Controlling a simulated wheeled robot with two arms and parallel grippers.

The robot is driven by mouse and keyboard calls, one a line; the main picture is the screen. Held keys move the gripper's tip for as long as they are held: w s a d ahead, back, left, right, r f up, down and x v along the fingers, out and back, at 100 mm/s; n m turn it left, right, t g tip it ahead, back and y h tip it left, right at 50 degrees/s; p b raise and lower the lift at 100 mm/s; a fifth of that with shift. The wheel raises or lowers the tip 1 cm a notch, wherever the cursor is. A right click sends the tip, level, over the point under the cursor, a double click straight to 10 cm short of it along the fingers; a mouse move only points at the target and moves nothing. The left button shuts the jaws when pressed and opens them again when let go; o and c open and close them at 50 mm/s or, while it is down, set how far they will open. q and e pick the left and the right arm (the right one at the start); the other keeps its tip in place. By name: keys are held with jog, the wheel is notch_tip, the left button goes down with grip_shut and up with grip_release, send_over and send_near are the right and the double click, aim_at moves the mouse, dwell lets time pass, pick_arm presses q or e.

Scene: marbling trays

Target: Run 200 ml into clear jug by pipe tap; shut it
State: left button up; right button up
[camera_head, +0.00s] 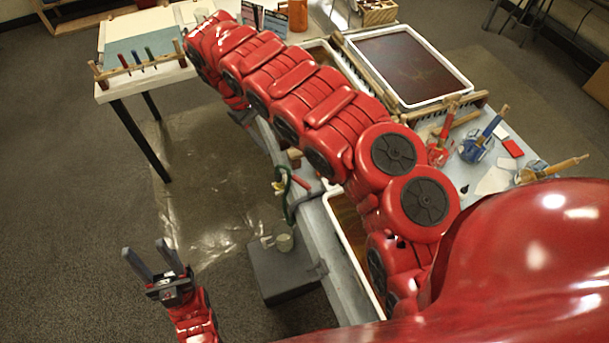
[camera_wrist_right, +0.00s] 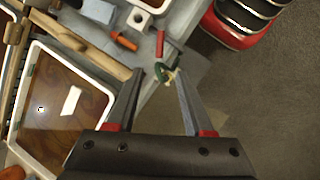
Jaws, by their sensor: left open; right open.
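A small clear jug (camera_head: 284,242) stands on a dark grey block (camera_head: 287,272) beside the table edge. Above it, a green hose (camera_head: 283,196) hangs by a red tap lever (camera_head: 300,181). In the right wrist view, the red lever (camera_wrist_right: 160,43) and green hose (camera_wrist_right: 166,71) lie just ahead of the fingertips. The tap's setting and the jug's water level are too small to tell. My right gripper (camera_wrist_right: 163,78) is open, with nothing held between its fingers. In the head view, my right arm hides much of this gripper. My left gripper (camera_head: 153,253) is open and empty over the floor, left of the block.
A white-rimmed tray (camera_wrist_right: 24,138) with brown marbled liquid lies close beside my right gripper. A table with a marker rack (camera_head: 102,77) stands at upper left. Floor around my left gripper is clear.

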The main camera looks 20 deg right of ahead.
aim_at(300, 180)
jog(key=p+x, duration=0.4)
jog(key=x, duration=1.2)
grip_shut()
jog(key=shift+w, duration=0.1)
dwell(0.6)
